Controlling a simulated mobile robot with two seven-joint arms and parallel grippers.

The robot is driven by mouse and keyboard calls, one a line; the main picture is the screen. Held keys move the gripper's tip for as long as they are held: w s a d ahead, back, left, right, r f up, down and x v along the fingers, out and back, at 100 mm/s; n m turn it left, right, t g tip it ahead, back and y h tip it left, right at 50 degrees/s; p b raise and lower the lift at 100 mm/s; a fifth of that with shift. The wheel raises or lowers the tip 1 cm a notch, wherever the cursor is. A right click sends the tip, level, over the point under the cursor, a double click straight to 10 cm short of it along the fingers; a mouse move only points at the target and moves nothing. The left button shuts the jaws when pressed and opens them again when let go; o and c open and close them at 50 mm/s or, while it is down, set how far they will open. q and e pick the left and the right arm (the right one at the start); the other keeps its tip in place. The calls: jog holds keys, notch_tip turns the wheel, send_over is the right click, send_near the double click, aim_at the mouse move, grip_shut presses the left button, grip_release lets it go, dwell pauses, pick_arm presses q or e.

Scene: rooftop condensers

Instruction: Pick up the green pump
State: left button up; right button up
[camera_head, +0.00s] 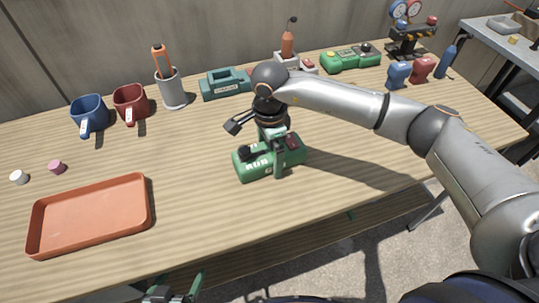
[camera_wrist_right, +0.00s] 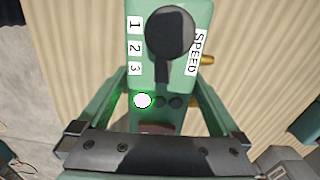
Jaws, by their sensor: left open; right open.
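A green pump (camera_head: 254,171) with white lettering lies on the wooden table, near the middle front. My right gripper (camera_head: 275,151) is over it from above, its fingers reaching down at the pump. In the right wrist view the pump's green body (camera_wrist_right: 184,72) shows a black knob, a SPEED label, the numbers 1 2 3 and a lit white button. The open right gripper (camera_wrist_right: 163,92) has one finger on either side of it; I cannot tell whether they touch. My left gripper (camera_head: 174,290) is open and empty at the bottom edge, in front of the table.
An orange tray (camera_head: 92,248) lies front left, with white (camera_head: 18,177) and pink (camera_head: 56,167) caps behind. Blue (camera_head: 89,112) and red (camera_head: 130,101) mugs, a grey cup (camera_head: 172,92), a teal device (camera_head: 224,86) and a green device (camera_head: 350,60) stand along the back.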

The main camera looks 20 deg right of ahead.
jog(key=shift+f, duration=0.1)
jog(key=shift+c, duration=0.4)
grip_shut()
dwell(0.3)
